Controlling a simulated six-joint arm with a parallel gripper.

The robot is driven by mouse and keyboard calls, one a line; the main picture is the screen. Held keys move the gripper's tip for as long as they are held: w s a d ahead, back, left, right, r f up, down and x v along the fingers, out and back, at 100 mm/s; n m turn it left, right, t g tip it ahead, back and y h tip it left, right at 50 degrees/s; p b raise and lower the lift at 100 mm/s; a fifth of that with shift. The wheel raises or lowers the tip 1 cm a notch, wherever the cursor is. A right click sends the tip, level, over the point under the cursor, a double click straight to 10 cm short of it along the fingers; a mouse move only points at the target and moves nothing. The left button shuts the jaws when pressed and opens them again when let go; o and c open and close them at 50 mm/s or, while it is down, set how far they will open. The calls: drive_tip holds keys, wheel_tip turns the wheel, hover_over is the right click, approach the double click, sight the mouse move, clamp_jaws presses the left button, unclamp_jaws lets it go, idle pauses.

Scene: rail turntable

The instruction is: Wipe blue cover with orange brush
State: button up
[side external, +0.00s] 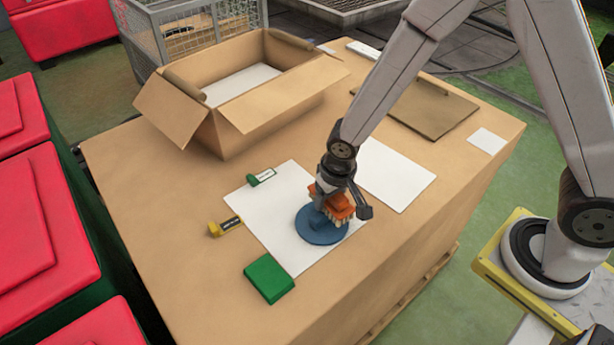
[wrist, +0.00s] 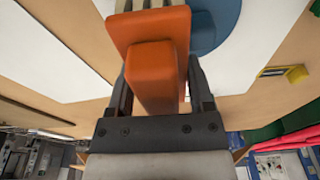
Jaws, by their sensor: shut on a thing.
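The blue cover (side external: 311,229) is a flat round disc lying on a white sheet (side external: 282,254) on the table. My gripper (side external: 335,188) is over its right part, shut on the orange brush (side external: 341,206). The brush's pale bristles point down and look to be at the cover; I cannot tell if they touch. In the wrist view the orange brush (wrist: 152,62) sits between my two dark fingers, and part of the blue cover (wrist: 214,22) shows beyond it at the upper right.
An open cardboard box (side external: 266,118) stands behind. A green block (side external: 268,279), a yellow labelled item (side external: 225,227) and a green labelled item (side external: 261,177) lie around the sheet. A second white sheet (side external: 396,177) and a brown board (side external: 431,108) lie to the right.

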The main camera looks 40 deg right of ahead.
sight(313, 216)
drive_tip(key=shift+a, duration=2.45)
drive_tip(key=shift+d, duration=0.15)
drive_tip(key=shift+d, duration=2.4)
drive_tip(key=shift+r, duration=4)
drive_tip(key=w+d+n, duration=0.1)
drive_tip(key=w+d, duration=0.1)
drive_tip(key=d, duration=0.8)
drive_tip(key=shift+w+r, duration=0.15)
drive_tip(key=shift+w, duration=0.1)
